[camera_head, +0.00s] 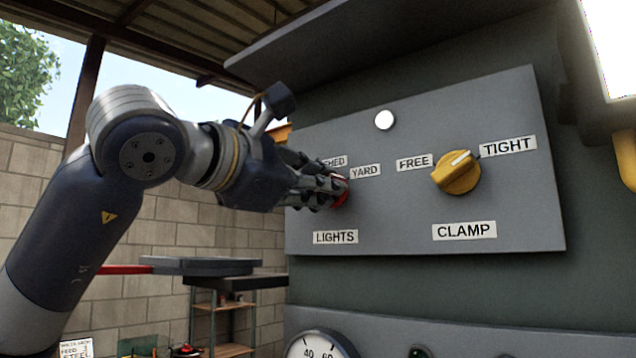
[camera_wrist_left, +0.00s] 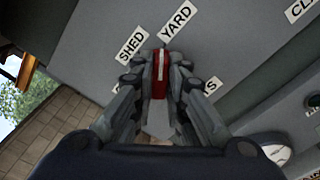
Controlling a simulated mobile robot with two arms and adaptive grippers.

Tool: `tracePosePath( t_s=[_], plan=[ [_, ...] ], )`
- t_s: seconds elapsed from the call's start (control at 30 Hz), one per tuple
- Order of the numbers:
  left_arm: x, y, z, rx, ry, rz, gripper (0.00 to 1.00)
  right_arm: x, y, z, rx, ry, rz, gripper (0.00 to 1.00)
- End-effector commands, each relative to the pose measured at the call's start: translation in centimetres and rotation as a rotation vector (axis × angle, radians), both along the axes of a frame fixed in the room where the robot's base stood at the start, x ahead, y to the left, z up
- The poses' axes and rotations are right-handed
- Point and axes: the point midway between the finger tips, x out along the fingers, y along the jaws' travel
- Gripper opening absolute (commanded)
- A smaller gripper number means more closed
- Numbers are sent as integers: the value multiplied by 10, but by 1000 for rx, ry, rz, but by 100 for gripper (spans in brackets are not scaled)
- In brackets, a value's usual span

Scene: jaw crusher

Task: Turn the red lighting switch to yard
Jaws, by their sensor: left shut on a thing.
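The red lighting switch (camera_head: 342,199) is on the grey panel, above the LIGHTS label (camera_head: 335,237) and below the SHED and YARD (camera_head: 366,171) labels. My left gripper (camera_head: 328,189) is shut on it and covers most of it in the head view. In the left wrist view the red knob (camera_wrist_left: 160,76) sits between my two fingers. A pale line on it points up, near the lower end of the YARD label (camera_wrist_left: 176,22), with the SHED label (camera_wrist_left: 133,45) to its left. The exact setting is hard to tell. My right gripper is not in view.
A yellow CLAMP knob (camera_head: 457,173) sits to the right on the same panel (camera_head: 400,215), between FREE and TIGHT labels. A white round lamp (camera_head: 385,120) is above. A gauge (camera_head: 320,345) is below. A shelf (camera_head: 232,320) stands behind, by the block wall.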

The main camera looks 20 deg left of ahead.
Motion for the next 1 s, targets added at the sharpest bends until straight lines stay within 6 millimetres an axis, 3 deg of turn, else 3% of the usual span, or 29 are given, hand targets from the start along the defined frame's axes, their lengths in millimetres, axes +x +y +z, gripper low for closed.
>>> tracePosePath(
  t_s=[0.3, 0.83, 0.87, 0.9, 1.0],
  plan=[
    [1, -1, -3, 108, -30, -2, 0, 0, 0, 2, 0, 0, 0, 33],
    [1, -1, -4, 128, -36, -2, 0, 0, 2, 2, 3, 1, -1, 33],
    [1, -1, -4, 128, -37, -2, 20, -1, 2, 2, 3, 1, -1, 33],
    [1, -1, -4, 128, -37, -2, 29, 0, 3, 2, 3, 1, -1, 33],
    [1, -1, -3, 126, -39, -1, 33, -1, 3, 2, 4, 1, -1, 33]
  ],
)
